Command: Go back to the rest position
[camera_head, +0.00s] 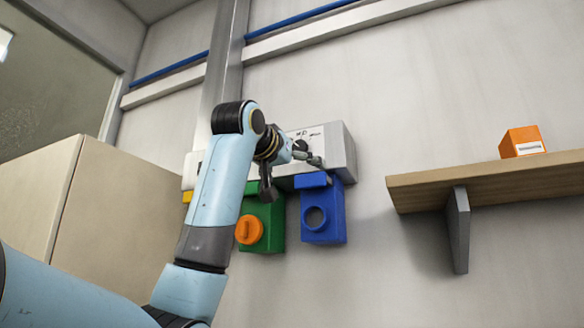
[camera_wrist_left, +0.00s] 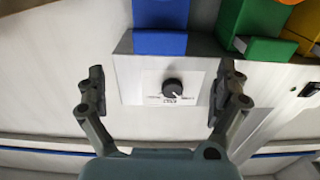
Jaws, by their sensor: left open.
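My left gripper (camera_head: 291,176) is raised in front of a grey wall box (camera_head: 338,150) in the head view. In the left wrist view my left gripper (camera_wrist_left: 160,92) has its two fingers spread wide with nothing between them. A black knob (camera_wrist_left: 172,88) on the white panel of the box shows in the gap between the fingers. I cannot tell how far the fingers are from the panel. My right gripper is in neither view.
A blue holder (camera_head: 336,215) and a green holder (camera_head: 273,212) with an orange cap (camera_head: 249,230) hang below the box. A wooden shelf (camera_head: 480,186) at right carries an orange box (camera_head: 521,141). A beige cabinet (camera_head: 115,215) stands at left.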

